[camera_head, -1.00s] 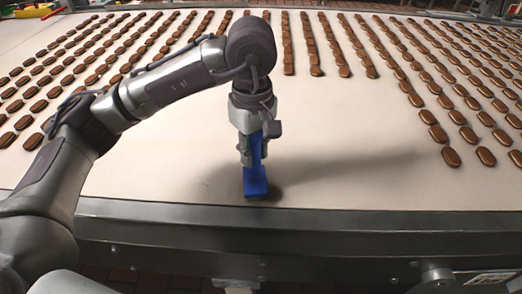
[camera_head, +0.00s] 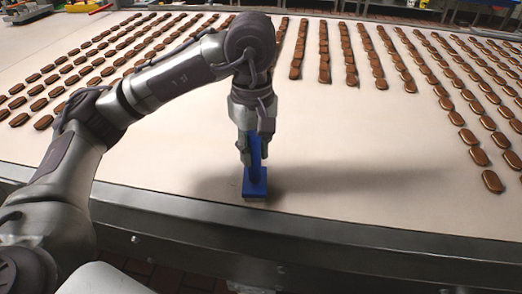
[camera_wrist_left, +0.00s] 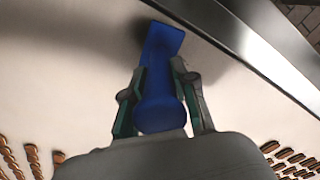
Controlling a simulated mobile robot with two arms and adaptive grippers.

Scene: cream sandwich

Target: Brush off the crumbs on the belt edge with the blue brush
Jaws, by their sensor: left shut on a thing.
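The blue brush (camera_head: 256,186) is held upright by my left gripper (camera_head: 252,152), with its wide head down at the belt near the front edge. I cannot tell whether its bristles press on the belt. The left wrist view shows the brush (camera_wrist_left: 160,62) between the two fingers of the left gripper (camera_wrist_left: 160,95), shut on its handle. The white belt (camera_head: 380,170) ends at a grey metal edge rail (camera_head: 330,243) just in front of the brush. No crumbs can be made out in either view. My right gripper is not in view.
Rows of brown cream sandwiches (camera_head: 324,60) lie on the belt behind the arm and to both sides. The belt around the brush is bare. A dark tiled floor (camera_head: 150,272) lies in front of the rail.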

